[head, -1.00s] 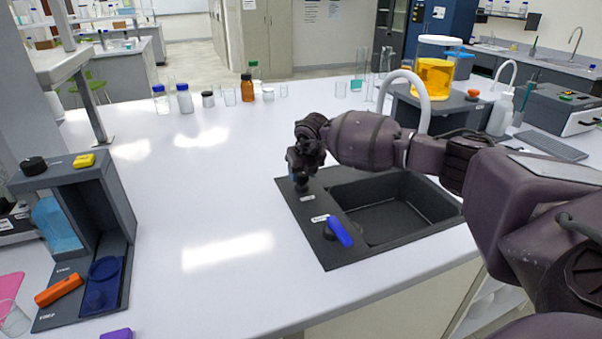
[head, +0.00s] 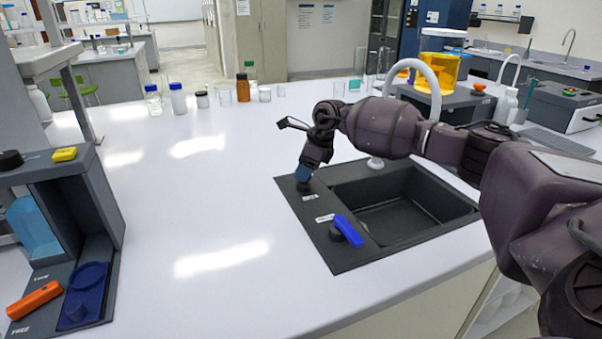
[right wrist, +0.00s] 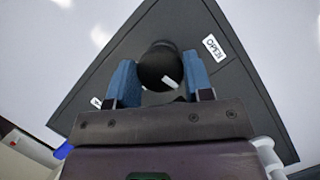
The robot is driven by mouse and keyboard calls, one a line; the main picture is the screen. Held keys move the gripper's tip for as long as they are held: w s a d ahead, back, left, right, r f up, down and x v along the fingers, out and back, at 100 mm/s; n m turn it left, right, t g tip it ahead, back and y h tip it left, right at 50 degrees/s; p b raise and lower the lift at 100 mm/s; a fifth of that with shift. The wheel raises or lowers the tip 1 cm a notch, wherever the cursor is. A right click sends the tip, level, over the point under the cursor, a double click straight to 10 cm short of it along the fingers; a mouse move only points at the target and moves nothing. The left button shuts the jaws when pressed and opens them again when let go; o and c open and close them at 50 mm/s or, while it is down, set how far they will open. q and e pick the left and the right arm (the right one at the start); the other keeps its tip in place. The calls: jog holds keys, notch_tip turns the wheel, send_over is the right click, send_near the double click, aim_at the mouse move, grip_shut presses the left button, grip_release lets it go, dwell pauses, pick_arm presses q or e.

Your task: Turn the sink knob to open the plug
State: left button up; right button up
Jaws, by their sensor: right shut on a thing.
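The dark sink (head: 395,222) is set in the white bench, with its basin on the right and a flat strip along its left side. The round black sink knob (right wrist: 158,66), with a white mark on it, sits at the far left corner of the strip. My right gripper (head: 304,175) reaches it from above, tilted. In the right wrist view its blue fingers (right wrist: 162,85) stand on both sides of the knob and are shut on it. A white label (right wrist: 215,47) lies beside the knob. The plug is not clearly visible. My left gripper is out of view.
A second knob with a blue lever (head: 348,230) is nearer on the strip. A white curved tap (head: 432,85) rises behind the sink. Bottles (head: 178,98) stand along the back edge. A grey stand (head: 60,230) is at the left. The middle bench is clear.

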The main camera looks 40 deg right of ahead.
jog(key=n+b, duration=0.1)
jog(key=f+n+g, duration=0.1)
jog(key=shift+n+y+b, duration=0.3)
jog(key=shift+n+b, duration=0.1)
jog(key=n+b, duration=0.1)
jog(key=n+g, duration=0.1)
jog(key=shift+r+n+b, duration=0.2)
jog(key=shift+n+b, duration=0.1)
jog(key=shift+b, duration=0.05)
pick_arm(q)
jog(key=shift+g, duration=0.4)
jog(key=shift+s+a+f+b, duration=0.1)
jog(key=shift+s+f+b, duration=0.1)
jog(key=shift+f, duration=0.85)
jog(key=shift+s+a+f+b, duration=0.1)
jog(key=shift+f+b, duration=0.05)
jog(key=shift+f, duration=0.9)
pick_arm(e)
jog(key=shift+r+n, duration=0.2)
jog(key=shift+n, duration=0.4)
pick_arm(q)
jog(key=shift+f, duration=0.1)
pick_arm(e)
jog(key=shift+y, duration=0.3)
jog(key=o, duration=0.9)
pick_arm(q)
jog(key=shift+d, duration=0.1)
pick_arm(e)
jog(key=shift+r, duration=0.1)
